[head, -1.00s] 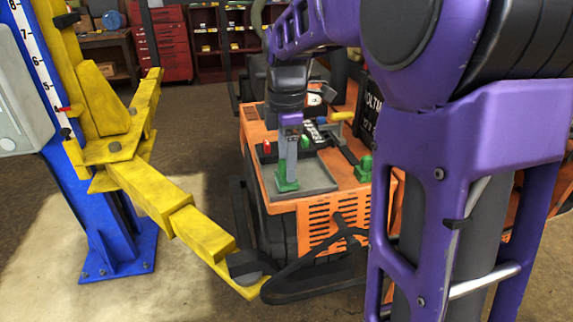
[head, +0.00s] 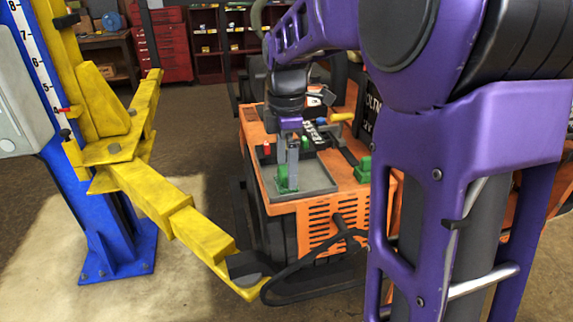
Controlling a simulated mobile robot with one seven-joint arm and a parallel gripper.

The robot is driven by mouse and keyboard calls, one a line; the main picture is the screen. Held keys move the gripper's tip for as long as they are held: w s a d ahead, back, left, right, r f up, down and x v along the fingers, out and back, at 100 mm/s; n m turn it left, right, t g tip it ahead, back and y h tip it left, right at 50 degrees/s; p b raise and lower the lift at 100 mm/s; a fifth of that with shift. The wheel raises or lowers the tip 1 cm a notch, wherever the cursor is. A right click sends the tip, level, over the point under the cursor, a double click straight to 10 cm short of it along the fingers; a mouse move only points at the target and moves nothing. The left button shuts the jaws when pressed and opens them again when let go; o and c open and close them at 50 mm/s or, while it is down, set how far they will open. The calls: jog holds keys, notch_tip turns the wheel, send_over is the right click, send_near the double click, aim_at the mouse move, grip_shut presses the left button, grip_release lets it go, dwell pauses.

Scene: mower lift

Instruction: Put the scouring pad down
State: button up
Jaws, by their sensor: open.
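The scouring pad looks to be the small green piece (head: 284,184) in the shallow grey tray (head: 318,188) on top of the orange cart. My gripper (head: 288,172) points straight down over the tray. Its grey fingers are open, with their tips at the green piece. The fingers cover part of it, so I cannot tell whether they still touch it.
The orange cart (head: 322,232) also carries a second green piece (head: 363,169) and a small red item (head: 267,149). A yellow lift arm (head: 170,200) on a blue post (head: 112,235) reaches toward the cart's left side. A black hose (head: 300,291) loops in front.

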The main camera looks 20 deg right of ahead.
notch_tip(320, 180, up, 12)
jog(key=shift+p, duration=0.35)
jog(key=shift+f, duration=0.15)
